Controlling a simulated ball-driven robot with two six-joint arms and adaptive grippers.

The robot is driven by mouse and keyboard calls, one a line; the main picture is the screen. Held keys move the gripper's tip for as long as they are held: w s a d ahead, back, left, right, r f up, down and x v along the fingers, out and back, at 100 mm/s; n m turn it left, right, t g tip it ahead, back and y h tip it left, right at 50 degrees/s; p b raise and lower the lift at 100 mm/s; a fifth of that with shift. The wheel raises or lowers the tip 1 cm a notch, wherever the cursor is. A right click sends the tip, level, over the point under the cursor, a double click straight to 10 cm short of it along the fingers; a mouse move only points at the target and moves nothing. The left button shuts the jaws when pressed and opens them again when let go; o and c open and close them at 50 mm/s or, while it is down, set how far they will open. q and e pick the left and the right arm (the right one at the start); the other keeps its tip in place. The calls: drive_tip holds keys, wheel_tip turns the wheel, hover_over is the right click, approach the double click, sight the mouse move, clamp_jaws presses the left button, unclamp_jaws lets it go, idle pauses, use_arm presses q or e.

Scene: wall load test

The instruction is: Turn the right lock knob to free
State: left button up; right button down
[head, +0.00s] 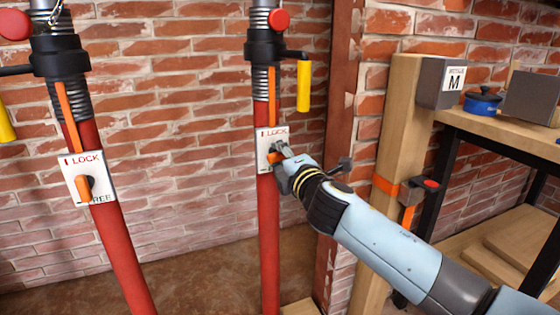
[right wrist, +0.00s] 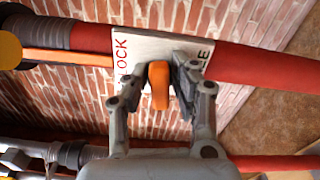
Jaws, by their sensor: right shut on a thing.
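The right lock knob (right wrist: 159,86) is an orange bar on a white plate (right wrist: 133,45) fixed to the right red post (head: 267,235). In the right wrist view the plate reads LOCK at left and ends in E at right, the rest hidden by a finger. The knob lies across the post, between the two words. In the head view the knob (head: 274,157) is partly hidden by my right gripper (head: 281,155). My right gripper also shows in the wrist view (right wrist: 161,82), its fingers shut on both sides of the knob. My left gripper is out of view.
The left red post (head: 118,255) has its own LOCK/FREE plate (head: 101,178) with an orange knob (head: 82,188) pointing down. A yellow handle (head: 303,86) hangs above right of my gripper. A wooden post (head: 397,150) and shelf with a blue pot (head: 482,101) stand at right.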

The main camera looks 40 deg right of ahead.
drive_tip(key=shift+f+m, duration=0.2)
drive_tip(key=shift+m, duration=0.4)
drive_tip(key=shift+m+b, duration=0.3)
drive_tip(key=shift+b, duration=0.05)
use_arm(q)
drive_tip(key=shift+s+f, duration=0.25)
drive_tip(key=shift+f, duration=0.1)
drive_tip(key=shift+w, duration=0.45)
use_arm(e)
drive_tip(key=shift+m, duration=0.3)
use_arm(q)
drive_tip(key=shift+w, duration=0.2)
use_arm(e)
drive_tip(key=c, duration=1.2)
unclamp_jaws()
drive_tip(key=shift+r, duration=0.1)
drive_tip(key=shift+c, duration=0.2)
drive_tip(key=shift+s, duration=0.35)
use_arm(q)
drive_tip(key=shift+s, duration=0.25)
use_arm(e)
drive_tip(key=v, duration=1.1)
drive_tip(key=shift+s, duration=0.2)
